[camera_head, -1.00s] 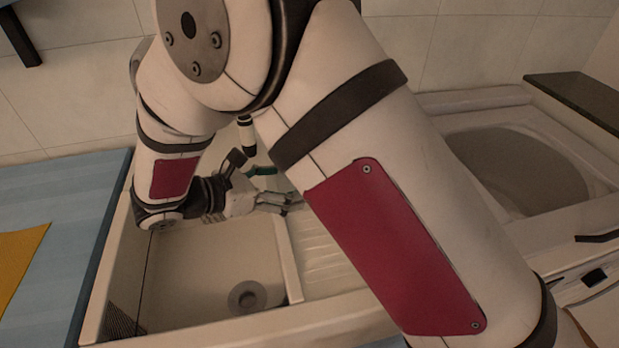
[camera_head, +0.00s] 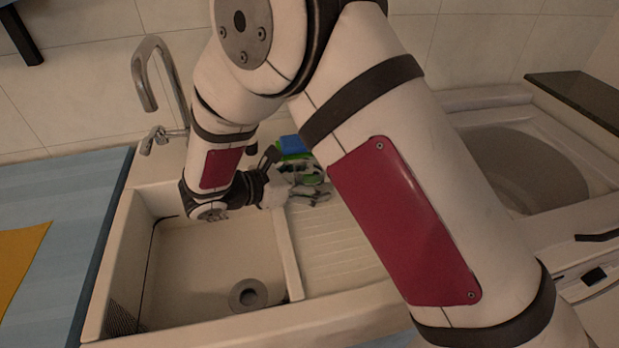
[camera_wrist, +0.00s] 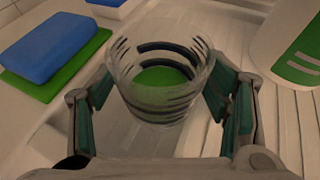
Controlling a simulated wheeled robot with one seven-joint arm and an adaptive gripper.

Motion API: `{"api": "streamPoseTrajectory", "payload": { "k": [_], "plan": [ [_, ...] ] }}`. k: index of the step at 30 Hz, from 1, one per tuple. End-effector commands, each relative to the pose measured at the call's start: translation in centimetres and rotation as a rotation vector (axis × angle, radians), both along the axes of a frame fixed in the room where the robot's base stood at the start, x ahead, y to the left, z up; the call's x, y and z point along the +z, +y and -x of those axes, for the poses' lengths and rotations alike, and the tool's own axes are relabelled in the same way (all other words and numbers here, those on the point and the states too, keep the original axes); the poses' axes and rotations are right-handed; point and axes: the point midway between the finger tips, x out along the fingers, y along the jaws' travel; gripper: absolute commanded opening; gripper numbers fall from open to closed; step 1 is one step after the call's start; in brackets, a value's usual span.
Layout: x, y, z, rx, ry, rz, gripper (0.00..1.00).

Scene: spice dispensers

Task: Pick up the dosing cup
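The dosing cup (camera_wrist: 160,75) is a clear, round cup with dark bands and green showing at its bottom. In the wrist view it is upright on the ribbed pale drainboard, between the fingers of my gripper (camera_wrist: 163,92). The fingers are spread on its left and right sides, close to its wall; contact is hard to tell. In the head view my gripper (camera_head: 312,188) is low over the drainboard, right of the sink basin. I cannot make out the cup clearly there.
A blue sponge (camera_wrist: 45,45) on a green pad (camera_wrist: 72,78) lies left of the cup; the blue also shows in the head view (camera_head: 291,145). A white container with a green label (camera_wrist: 298,60) stands close on the right. A tap (camera_head: 150,85) rises behind the sink basin (camera_head: 215,270).

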Motion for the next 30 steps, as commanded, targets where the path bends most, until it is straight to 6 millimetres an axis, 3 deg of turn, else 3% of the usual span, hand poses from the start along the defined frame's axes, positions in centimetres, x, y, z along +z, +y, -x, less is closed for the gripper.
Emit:
{"api": "streamPoseTrajectory", "payload": {
  "k": [1, 5, 6, 20, 30],
  "plan": [
    [0.0, 0.0, 0.0, 0.000, 0.000, 0.000, 0.51],
    [0.0, 0.0, 0.0, 0.000, 0.000, 0.000, 0.21],
    [0.0, 0.0, 0.0, 0.000, 0.000, 0.000, 0.20],
    [0.5, 0.1, 0.0, 0.001, -0.001, -0.001, 0.20],
    [2.7, 0.1, 0.0, 0.001, -0.001, -0.001, 0.20]
  ]
}}
